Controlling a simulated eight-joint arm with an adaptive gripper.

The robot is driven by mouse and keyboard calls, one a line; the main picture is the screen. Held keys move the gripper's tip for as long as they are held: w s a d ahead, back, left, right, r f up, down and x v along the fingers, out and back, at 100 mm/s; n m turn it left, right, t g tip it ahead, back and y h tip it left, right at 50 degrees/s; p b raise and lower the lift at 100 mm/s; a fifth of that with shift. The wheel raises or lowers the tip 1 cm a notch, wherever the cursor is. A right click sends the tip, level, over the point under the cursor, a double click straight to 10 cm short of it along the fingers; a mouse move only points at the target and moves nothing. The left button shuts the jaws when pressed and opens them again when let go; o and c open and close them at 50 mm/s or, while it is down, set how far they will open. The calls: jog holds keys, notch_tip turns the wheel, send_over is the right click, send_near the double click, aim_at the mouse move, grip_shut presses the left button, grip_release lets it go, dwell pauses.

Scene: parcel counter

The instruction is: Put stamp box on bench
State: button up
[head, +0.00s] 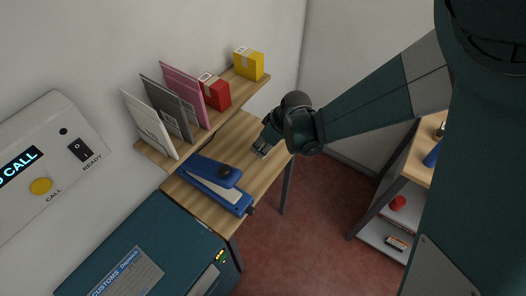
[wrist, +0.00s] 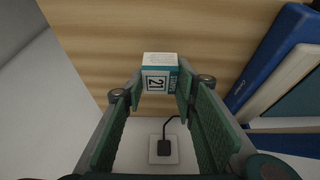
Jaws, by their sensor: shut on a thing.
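The stamp box is a small white and teal box marked 21 (wrist: 160,82), seen in the wrist view between my fingertips. My gripper (wrist: 158,90) is shut on it. In the head view my gripper (head: 262,149) is over the right part of the wooden bench (head: 236,140), where the box is mostly hidden by the fingers. The bench's wood grain (wrist: 110,40) lies behind the box in the wrist view. I cannot tell whether the box touches the bench.
A raised shelf behind holds a red parcel (head: 216,94), a yellow parcel (head: 249,64) and upright envelopes (head: 150,125). A teal machine (head: 145,250) stands in front. A shelf unit (head: 385,215) is at the right.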

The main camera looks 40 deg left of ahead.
jog(key=shift+f, duration=1.85)
jog(key=shift+f+b, duration=0.25)
jog(key=shift+b, duration=0.2)
jog(key=o, duration=0.9)
jog(key=shift+r, duration=0.1)
jog(key=shift+r+p, duration=0.2)
jog(key=shift+p, duration=0.1)
jog(key=p+v, duration=0.1)
jog(key=v, duration=1.1)
jog(key=shift+a, duration=0.1)
